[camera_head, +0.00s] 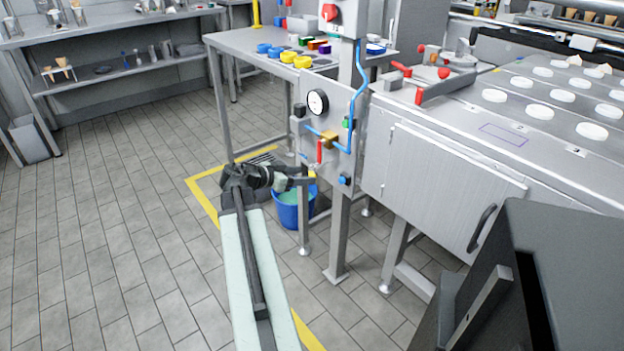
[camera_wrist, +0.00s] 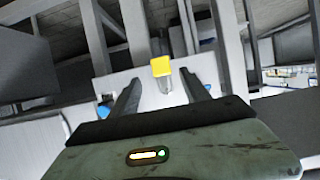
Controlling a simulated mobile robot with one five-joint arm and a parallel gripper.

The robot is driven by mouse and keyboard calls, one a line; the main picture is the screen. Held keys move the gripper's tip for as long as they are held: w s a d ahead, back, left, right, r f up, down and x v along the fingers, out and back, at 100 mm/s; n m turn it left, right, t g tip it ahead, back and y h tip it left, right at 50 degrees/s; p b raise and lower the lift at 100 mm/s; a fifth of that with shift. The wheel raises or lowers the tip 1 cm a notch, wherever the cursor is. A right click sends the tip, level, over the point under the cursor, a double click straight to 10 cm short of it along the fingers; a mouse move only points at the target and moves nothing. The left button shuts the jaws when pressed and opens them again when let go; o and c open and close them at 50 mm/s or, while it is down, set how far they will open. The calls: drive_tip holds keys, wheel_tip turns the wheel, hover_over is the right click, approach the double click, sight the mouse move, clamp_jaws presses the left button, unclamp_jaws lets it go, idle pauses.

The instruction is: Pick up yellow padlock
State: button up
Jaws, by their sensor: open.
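In the wrist view a small bright yellow block (camera_wrist: 160,66) with a pale, loop-like part below it shows between and beyond my fingertips. It looks like a padlock body and shackle, but it is too small to be sure. My gripper (camera_wrist: 162,84) has its two dark fingers spread, with nothing clearly held between them. In the head view my gripper (camera_head: 307,176) is low in front of the grey panel, close to the red handle (camera_head: 319,151). Two yellow padlock-like pieces (camera_head: 302,62) (camera_head: 288,57) lie on the steel table behind, well away from my gripper.
The upright panel carries a gauge (camera_head: 317,102), a brass-coloured fitting (camera_head: 329,138) and a blue hose (camera_head: 359,95). A blue bucket (camera_head: 290,213) stands below my gripper. Several coloured pieces lie on the table (camera_head: 235,40). Tiled floor is clear at left.

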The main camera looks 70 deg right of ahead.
sight(312, 173)
drive_tip(key=x, duration=0.1)
drive_tip(key=b+x, duration=0.1)
drive_tip(key=x, duration=0.1)
drive_tip(key=b+x, duration=0.1)
drive_tip(key=x, duration=0.1)
drive_tip(key=shift+w+f, duration=0.25)
drive_tip(key=shift+f, duration=0.05)
drive_tip(key=shift+s+d, duration=0.1)
drive_tip(key=shift+r, duration=0.1)
clamp_jaws()
drive_tip(key=shift+r+p, duration=0.4)
drive_tip(key=shift+r, duration=0.1)
drive_tip(key=shift+r+p, duration=0.5)
drive_tip(key=shift+p, duration=0.05)
drive_tip(key=w+a, duration=1)
drive_tip(key=a, duration=0.5)
drive_tip(key=shift+f+b, duration=0.25)
drive_tip(key=shift+b, duration=0.05)
